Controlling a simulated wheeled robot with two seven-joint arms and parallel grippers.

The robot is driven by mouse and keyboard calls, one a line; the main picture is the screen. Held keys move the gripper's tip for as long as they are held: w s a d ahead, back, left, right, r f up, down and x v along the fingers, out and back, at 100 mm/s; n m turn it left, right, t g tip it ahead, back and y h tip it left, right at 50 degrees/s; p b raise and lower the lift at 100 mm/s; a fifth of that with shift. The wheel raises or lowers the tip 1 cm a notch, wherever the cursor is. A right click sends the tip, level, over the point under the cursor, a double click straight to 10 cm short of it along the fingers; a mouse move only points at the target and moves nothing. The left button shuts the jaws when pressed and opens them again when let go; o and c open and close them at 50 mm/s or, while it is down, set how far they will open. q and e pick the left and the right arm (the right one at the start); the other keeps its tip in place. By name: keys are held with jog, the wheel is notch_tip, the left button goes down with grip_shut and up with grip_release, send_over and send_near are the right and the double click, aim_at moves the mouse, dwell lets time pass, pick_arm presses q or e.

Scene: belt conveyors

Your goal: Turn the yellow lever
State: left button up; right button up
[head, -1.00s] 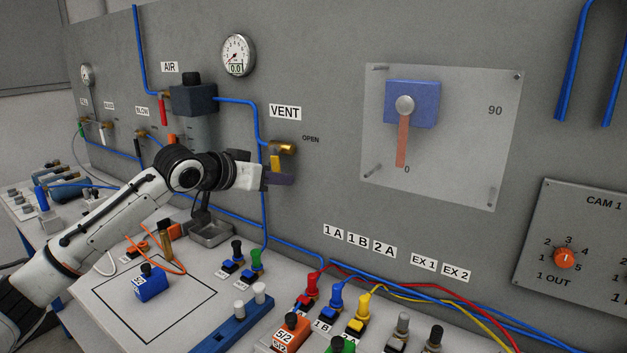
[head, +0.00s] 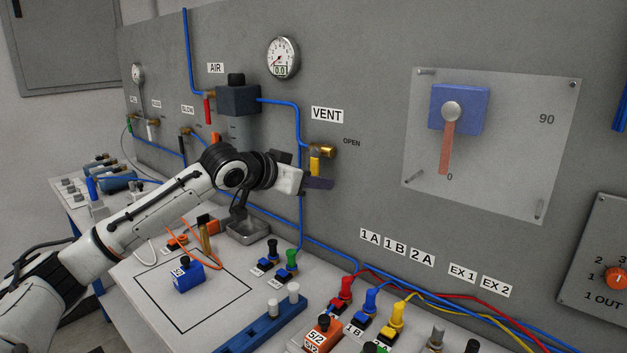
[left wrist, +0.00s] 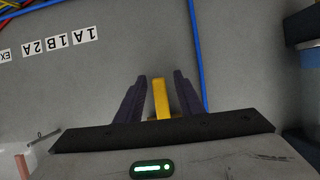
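The yellow lever (head: 315,160) hangs down from a brass valve (head: 325,151) under the VENT sign (head: 327,115) on the grey panel. The word OPEN is printed to the valve's right. My left gripper (head: 318,183) is at the lever's lower end, and its dark finger covers that end in the head view. In the left wrist view the yellow lever (left wrist: 162,98) stands between the two dark fingers of my left gripper (left wrist: 161,80). A gap shows on each side, so the gripper is open around it. My right gripper is not in view.
A blue hose (head: 299,135) runs down the panel just left of the valve. The air unit (head: 238,99) is further left. A clear plate with a red pointer (head: 447,148) is to the right. Coloured plugs, a blue block (head: 187,277) and a metal tray (head: 247,232) are on the bench below.

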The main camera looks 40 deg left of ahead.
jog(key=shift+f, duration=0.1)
pick_arm(q)
jog(key=b+v, duration=0.5)
jog(key=v, duration=0.5)
jog(key=shift+b, duration=0.4)
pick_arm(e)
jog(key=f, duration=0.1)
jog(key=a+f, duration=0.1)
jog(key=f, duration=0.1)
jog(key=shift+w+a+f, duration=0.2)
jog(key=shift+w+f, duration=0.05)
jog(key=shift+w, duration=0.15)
pick_arm(q)
jog(key=shift+s, duration=0.1)
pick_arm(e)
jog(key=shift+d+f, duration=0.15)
